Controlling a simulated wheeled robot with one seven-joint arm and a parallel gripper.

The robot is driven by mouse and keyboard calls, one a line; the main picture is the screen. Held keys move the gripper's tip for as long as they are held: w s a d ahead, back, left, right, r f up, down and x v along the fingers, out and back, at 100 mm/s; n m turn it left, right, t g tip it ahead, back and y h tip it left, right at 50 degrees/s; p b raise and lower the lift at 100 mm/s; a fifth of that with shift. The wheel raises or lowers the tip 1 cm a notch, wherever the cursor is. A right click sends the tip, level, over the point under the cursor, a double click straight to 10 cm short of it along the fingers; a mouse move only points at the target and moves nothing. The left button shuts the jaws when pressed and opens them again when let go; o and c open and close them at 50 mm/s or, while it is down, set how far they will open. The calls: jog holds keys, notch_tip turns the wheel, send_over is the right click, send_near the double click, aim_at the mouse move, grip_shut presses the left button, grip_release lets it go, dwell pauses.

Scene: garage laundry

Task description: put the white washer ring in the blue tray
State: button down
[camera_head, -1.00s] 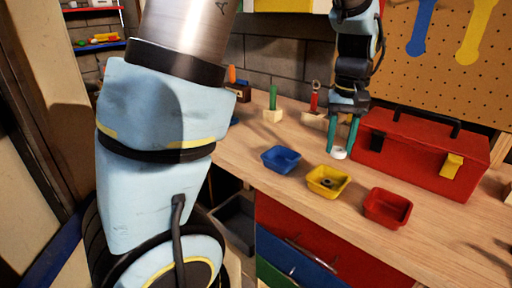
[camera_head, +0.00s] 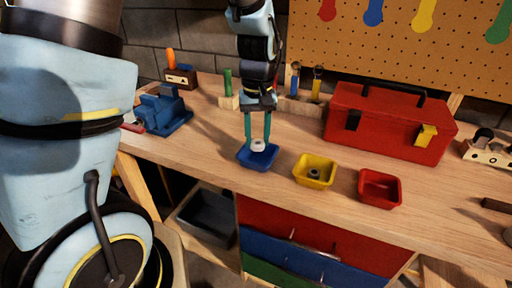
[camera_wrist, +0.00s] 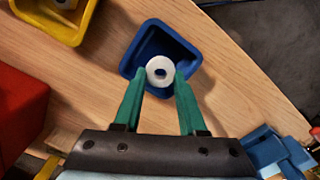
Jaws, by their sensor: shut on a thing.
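The white washer ring (camera_head: 258,145) is between the green fingertips of my gripper (camera_head: 257,142), which is shut on it. In the wrist view the ring (camera_wrist: 160,71) shows between the fingertips (camera_wrist: 160,84), over the blue tray (camera_wrist: 190,50). In the head view the blue tray (camera_head: 246,161) stands on the bench directly below the ring. The fingertips and ring overlap the tray's opening in both views. I cannot tell whether the ring touches the tray floor.
A blue vise (camera_head: 165,112) stands to the left. The bench's front edge is close to the trays.

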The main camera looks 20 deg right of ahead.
aim_at(258, 160)
jog(key=shift+f+p, duration=0.35)
jog(key=shift+f, duration=1.75)
jog(key=shift+f, duration=0.1)
jog(key=c, duration=0.8)
grip_release()
jog(key=shift+o, duration=0.2)
notch_tip(258, 160, up, 12)
jog(key=b, duration=0.2)
jog(key=a+f, duration=0.2)
jog(key=a, duration=1)
jog(key=a+f+n+t, duration=0.1)
jog(key=a+f, duration=0.1)
jog(key=a, duration=1.1)
jog(key=shift+w+a+f+t, duration=0.2)
jog(key=shift+w+t, duration=0.1)
jog(key=shift+w, duration=0.05)
